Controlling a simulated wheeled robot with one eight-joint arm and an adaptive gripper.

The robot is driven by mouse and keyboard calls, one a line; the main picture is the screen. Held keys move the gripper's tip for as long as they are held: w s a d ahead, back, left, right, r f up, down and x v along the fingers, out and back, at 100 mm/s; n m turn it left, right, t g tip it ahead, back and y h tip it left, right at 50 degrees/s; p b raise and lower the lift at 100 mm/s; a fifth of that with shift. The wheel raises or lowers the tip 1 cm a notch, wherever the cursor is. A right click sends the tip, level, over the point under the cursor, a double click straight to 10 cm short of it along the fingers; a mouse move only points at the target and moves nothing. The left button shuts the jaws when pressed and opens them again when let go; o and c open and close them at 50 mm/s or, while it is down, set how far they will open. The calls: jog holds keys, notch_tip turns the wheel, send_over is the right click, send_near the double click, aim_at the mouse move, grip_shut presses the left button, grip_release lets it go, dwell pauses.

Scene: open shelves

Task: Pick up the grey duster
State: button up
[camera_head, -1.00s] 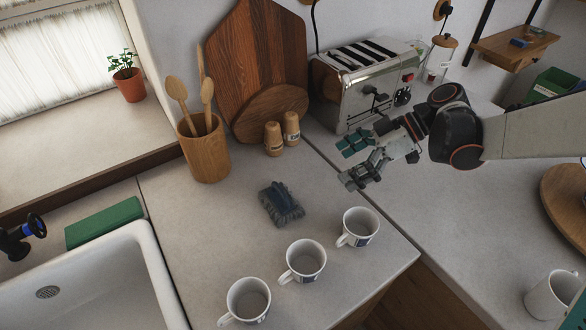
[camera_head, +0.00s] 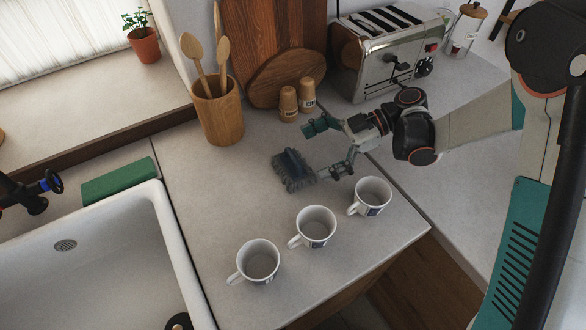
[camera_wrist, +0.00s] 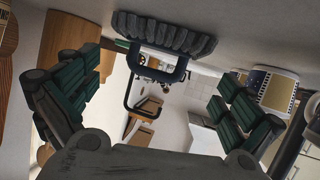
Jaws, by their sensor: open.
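The grey duster (camera_head: 294,171), with a dark blue handle, lies on the counter (camera_head: 215,190) in the head view, behind the row of mugs. My gripper (camera_head: 318,152) is open and empty just to its right, with one finger towards the shakers and the other near the duster's right end. In the wrist view the duster (camera_wrist: 163,35) is at the top centre, with its looped handle facing the camera. It lies ahead, between the directions of the two spread fingers of my gripper (camera_wrist: 158,98). I cannot tell whether a finger touches it.
Three white mugs (camera_head: 316,227) stand in front of the duster. Two wooden shakers (camera_head: 288,104), a utensil pot (camera_head: 218,112) and a toaster (camera_head: 385,55) stand behind. A sink (camera_head: 110,260) with a green sponge (camera_head: 118,181) is at left. Counter left of the duster is clear.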

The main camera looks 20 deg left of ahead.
aim_at(291, 167)
jog(key=shift+b+x, duration=1.2)
jog(key=shift+x, duration=1.9)
jog(key=shift+s+r, duration=0.15)
jog(key=shift+r, duration=0.1)
jog(key=c, duration=1.1)
